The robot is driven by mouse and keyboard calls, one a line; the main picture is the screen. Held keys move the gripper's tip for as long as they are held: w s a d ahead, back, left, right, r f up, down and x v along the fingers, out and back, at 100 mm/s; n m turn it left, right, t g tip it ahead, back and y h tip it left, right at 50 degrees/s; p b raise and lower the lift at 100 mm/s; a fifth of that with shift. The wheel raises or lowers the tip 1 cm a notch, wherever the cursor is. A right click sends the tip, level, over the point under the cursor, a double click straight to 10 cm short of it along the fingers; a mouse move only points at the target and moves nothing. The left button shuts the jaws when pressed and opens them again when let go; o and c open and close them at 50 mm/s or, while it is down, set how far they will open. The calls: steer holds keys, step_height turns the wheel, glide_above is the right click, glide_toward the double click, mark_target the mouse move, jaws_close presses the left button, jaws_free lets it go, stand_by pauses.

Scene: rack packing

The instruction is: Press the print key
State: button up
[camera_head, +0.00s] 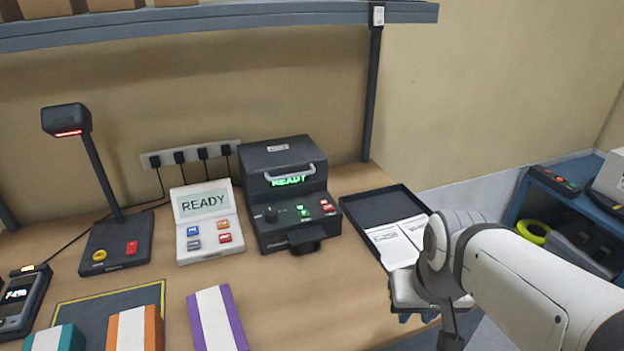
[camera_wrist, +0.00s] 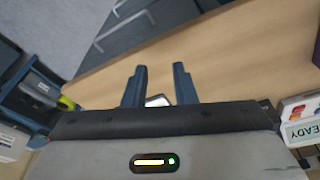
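A black printer-like machine (camera_head: 283,190) stands at the back of the bench, with a green READY display, a knob and several green and red keys (camera_head: 303,210). To its left is a white console (camera_head: 206,220) with a READY screen and several coloured keys. The key lettering is too small to read, so I cannot tell which is the print key. Part of a white READY screen (camera_wrist: 305,130) shows at the right edge of the wrist view. My gripper (camera_head: 418,318) is near the bench's right front edge, away from both devices. Its two fingers (camera_wrist: 160,80) stand apart and hold nothing visible.
A black tray (camera_head: 372,213) with white labelled sheets lies between the machine and my arm. A scanner stand (camera_head: 108,240) is at left. Teal, orange and purple striped boxes (camera_head: 217,320) lie in front. A shelf (camera_head: 230,18) overhangs the back. Bare wood lies before the machine.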

jaws_close()
stand_by(1.2)
